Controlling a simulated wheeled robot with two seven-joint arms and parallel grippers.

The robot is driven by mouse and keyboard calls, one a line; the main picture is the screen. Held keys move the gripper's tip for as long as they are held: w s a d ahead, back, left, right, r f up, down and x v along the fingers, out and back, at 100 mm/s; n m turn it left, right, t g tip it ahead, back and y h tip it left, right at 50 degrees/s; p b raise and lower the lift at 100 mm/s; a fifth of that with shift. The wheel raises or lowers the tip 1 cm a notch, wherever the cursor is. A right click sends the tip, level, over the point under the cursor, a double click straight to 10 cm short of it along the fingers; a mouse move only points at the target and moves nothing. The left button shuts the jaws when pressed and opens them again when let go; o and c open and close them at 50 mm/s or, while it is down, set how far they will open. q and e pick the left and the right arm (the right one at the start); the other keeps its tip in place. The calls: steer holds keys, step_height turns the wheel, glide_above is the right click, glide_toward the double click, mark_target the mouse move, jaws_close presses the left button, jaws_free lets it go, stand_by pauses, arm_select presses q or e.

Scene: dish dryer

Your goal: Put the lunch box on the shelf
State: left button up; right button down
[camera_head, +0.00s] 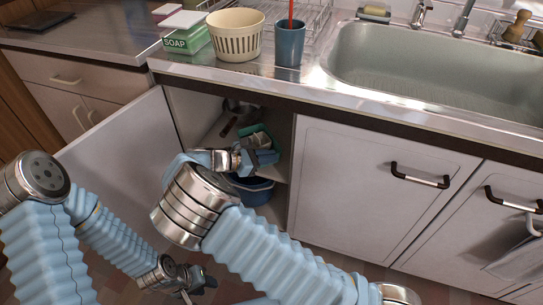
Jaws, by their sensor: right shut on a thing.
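A small teal and pale object (258,137), which appears to be the lunch box, is inside the open cabinet under the counter. My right gripper (256,159) reaches into the cabinet opening and is shut on it; the fingers hide part of it. I cannot tell whether it touches the shelf (281,171), which shows only in part behind my gripper. My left gripper (197,285) is low at the bottom left, near the floor and away from the cabinet; its fingers are too small to read.
The cabinet door (122,152) stands open at the left. A blue bucket (256,190) is low in the cabinet. A closed door (372,190) is to the right. Above are the counter, a cream basket (236,35), a blue cup (289,45), a soap box (187,40) and the sink (440,70).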

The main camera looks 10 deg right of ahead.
mark_target(279, 149)
steer(key=shift+w+d, duration=0.55)
steer(key=shift+w, duration=0.15)
steer(key=shift+w+d, duration=0.5)
steer(key=shift+w, duration=0.2)
steer(key=shift+s+a+f, duration=0.1)
steer(key=shift+f, duration=1.6)
steer(key=shift+f, duration=0.1)
steer(key=c, duration=1.3)
jaws_free()
steer(key=v, duration=1.2)
